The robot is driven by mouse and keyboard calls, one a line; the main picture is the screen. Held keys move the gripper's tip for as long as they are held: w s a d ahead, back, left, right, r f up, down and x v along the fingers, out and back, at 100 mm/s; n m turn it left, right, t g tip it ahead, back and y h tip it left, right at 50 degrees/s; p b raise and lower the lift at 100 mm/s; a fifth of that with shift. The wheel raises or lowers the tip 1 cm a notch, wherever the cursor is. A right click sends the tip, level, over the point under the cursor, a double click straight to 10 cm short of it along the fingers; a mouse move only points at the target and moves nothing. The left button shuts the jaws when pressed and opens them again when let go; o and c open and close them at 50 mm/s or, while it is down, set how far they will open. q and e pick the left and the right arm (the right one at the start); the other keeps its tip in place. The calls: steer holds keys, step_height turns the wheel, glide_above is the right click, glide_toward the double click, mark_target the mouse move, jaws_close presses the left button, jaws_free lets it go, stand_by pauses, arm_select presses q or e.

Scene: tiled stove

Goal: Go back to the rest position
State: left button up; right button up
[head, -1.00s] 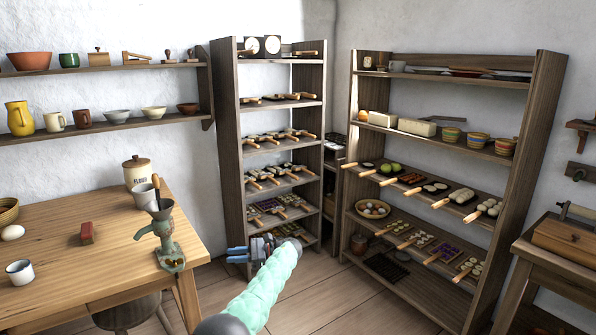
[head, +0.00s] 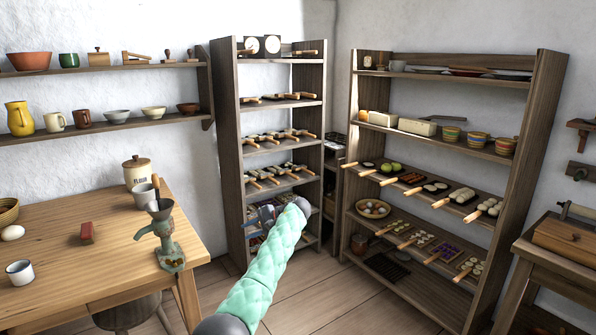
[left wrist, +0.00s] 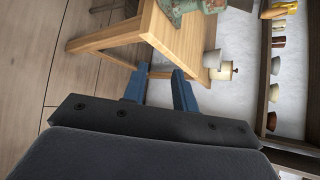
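My left gripper (head: 258,218) is in front of the middle shelf rack, partly hidden behind my green-sleeved left arm. In the left wrist view its two blue fingers (left wrist: 158,82) stand apart with nothing between them. The gripper is clear of the table and does not appear to touch anything. My right gripper is not in view.
A wooden table (head: 110,255) at left carries a green grinder (head: 164,240), a flour jar (head: 137,172) and a red block (head: 87,233). Loaded racks (head: 232,160) stand behind and at right (head: 530,150). Bare floor (head: 330,295) lies between.

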arm_select(q)
steer(key=d+r+n+t+h, duration=0.3)
steer(key=d+r+t+h, duration=0.2)
steer(key=r, duration=0.6)
steer(key=s+d+n+t+h+p, duration=0.25)
steer(key=s+h, duration=0.35)
steer(key=s, duration=0.8)
steer(key=s+a+f+g+h+p, duration=0.1)
steer(key=s+f+g, duration=0.1)
steer(key=s+f, duration=0.8)
steer(key=s+a+f+g+h+p, duration=0.1)
steer(key=s+f, duration=0.9)
steer(key=s, duration=1.8)
steer(key=s+a+f+g+h+p, duration=0.1)
steer(key=s+f, duration=0.9)
steer(key=s, duration=1)
steer(key=shift+a+f+g, duration=0.25)
steer(key=shift+a+g, duration=0.6)
steer(key=shift+g, duration=0.4)
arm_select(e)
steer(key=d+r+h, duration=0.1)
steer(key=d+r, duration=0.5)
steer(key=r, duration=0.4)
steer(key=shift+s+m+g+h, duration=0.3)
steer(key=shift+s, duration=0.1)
arm_select(q)
steer(key=shift+m, duration=0.25)
